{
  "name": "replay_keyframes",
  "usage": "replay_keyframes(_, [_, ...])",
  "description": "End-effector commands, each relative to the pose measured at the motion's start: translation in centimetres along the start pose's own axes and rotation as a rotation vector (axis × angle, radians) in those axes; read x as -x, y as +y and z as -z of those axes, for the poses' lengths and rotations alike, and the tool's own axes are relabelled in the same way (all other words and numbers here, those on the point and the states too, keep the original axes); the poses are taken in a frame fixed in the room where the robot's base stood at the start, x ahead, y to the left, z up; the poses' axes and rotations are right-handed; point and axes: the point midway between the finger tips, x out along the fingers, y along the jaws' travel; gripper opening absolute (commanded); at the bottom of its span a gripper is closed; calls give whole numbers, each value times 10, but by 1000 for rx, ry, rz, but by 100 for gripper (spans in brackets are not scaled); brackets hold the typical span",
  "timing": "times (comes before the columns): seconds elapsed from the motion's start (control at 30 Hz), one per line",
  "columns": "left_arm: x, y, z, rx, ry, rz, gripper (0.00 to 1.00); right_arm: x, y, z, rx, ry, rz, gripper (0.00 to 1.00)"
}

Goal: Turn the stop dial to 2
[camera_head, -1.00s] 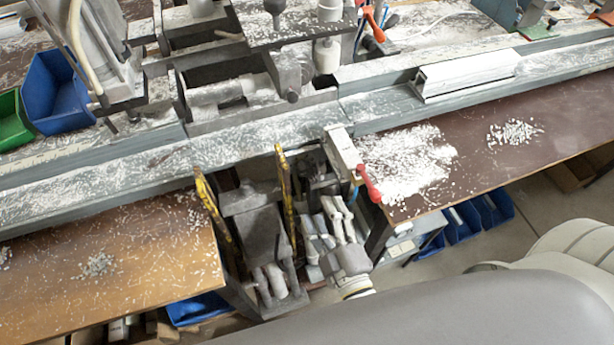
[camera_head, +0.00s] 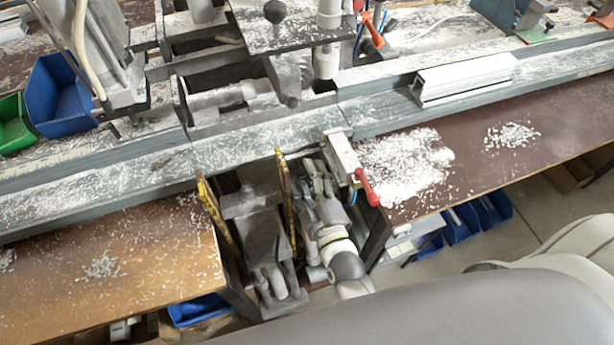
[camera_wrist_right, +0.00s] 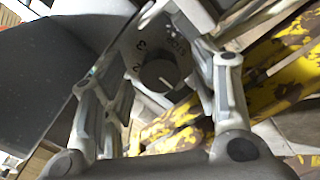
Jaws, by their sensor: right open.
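The stop dial (camera_wrist_right: 165,75) is a round dark knob on a grey plate in the right wrist view. A pale pointer line shows on the knob, but I cannot tell for certain which mark it points at. Printed numbers stand around it, with a 3 and a 2 on its left side. My right gripper (camera_wrist_right: 160,85) is open, its fingers on either side of the knob; I cannot tell whether they touch it. In the head view my right gripper (camera_head: 316,182) is below the rail, and I cannot make out the dial there. My left gripper is out of view.
A red-handled clamp lever (camera_head: 367,187) is right beside my right gripper. Yellow worn bars (camera_head: 286,197) stand on its left. The grey rail (camera_head: 250,140) runs above it. A white profile (camera_head: 465,78) lies on the rail at right. White chips cover the brown table (camera_head: 470,165).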

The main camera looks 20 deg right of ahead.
Motion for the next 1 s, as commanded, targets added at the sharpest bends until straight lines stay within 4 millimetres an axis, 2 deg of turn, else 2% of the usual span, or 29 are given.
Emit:
replay_keyframes(0.1, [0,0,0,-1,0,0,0,0,0,0,0,0,0,52])
replay_keyframes(0.43, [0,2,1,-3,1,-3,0,0,0,0,-1,0,0,10])
replay_keyframes(0.77, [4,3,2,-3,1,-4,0,0,1,1,-47,1,0,8])
replay_keyframes(1.0, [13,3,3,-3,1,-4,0,0,2,2,-195,2,1,8])
